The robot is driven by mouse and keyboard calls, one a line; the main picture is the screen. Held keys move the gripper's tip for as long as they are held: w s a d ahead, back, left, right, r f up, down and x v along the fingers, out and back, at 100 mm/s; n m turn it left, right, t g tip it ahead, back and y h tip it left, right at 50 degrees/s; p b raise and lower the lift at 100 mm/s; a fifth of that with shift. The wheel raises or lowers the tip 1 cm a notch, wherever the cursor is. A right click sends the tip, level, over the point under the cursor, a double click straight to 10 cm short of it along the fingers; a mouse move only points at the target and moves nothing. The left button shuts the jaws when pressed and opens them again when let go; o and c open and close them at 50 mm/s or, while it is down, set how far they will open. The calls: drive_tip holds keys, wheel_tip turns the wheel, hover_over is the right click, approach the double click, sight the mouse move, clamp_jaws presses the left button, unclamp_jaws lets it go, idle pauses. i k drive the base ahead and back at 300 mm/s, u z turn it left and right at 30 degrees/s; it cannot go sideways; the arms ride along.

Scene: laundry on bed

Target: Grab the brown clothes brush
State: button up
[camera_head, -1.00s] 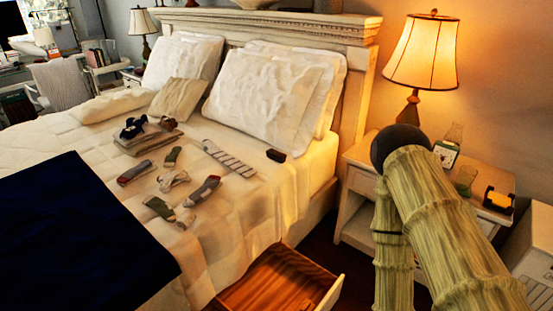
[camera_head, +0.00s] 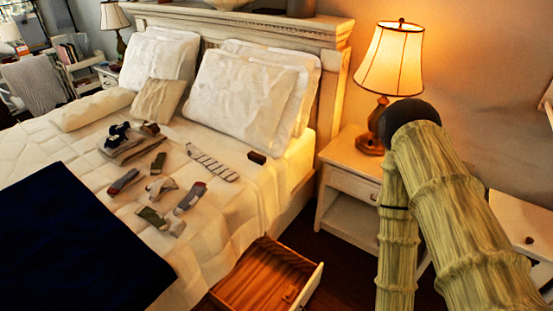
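A small dark brown block (camera_head: 257,157) that looks like the clothes brush lies on the white bed, near its right edge and in front of the pillows. It is too small to make out bristles. It lies just beyond the end of a striped grey-and-white cloth strip (camera_head: 212,163), apart from it. My arm in its pale ribbed cover rises at the right of the view. My gripper is not in view, so its opening and contents cannot be seen.
Several socks (camera_head: 157,188) and folded clothes (camera_head: 130,145) lie on the bed (camera_head: 235,215), with a dark blue blanket (camera_head: 75,245) at left. An open wooden drawer (camera_head: 262,277) juts out below the bed's near side. A nightstand (camera_head: 350,187) with a lit lamp (camera_head: 391,60) stands right of the bed.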

sight(254, 157)
drive_tip(key=z, duration=1.5)
drive_tip(key=i, duration=2.55)
drive_tip(key=u, duration=2.35)
drive_tip(key=i, duration=0.75)
drive_tip(key=u, duration=1.5)
